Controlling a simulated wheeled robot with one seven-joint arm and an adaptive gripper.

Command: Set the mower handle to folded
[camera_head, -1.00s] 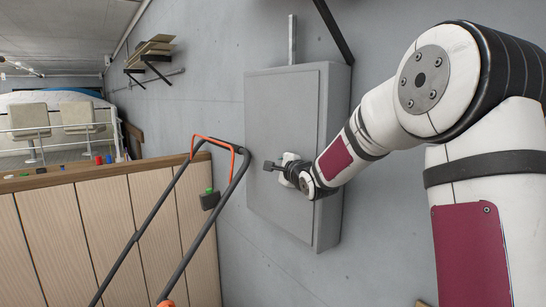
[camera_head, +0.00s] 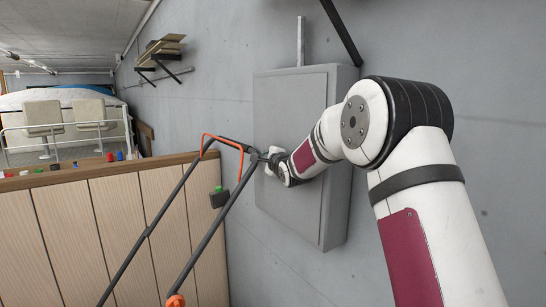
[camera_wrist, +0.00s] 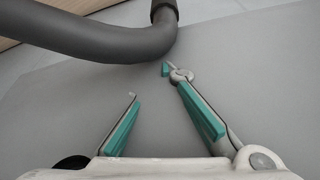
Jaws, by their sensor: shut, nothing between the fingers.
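The mower handle (camera_head: 205,246) is a dark tube frame with an orange bail (camera_head: 240,160) at its top. It rises at a slant from the lower edge of the head view. My gripper (camera_head: 257,157) is at the upper right corner of the handle, in front of the grey cabinet. In the wrist view the handle's thick dark tube (camera_wrist: 95,42) curves across the top, just ahead of the fingers. My gripper (camera_wrist: 150,83) with its green pads is shut with nothing held. The tube lies beyond the fingertips; whether they touch cannot be told. The mower's body is out of view.
A grey wall cabinet (camera_head: 290,110) stands right behind my gripper. A wood-panelled counter (camera_head: 75,225) is at left, with small coloured items on top. A wall shelf (camera_head: 163,52) is farther back.

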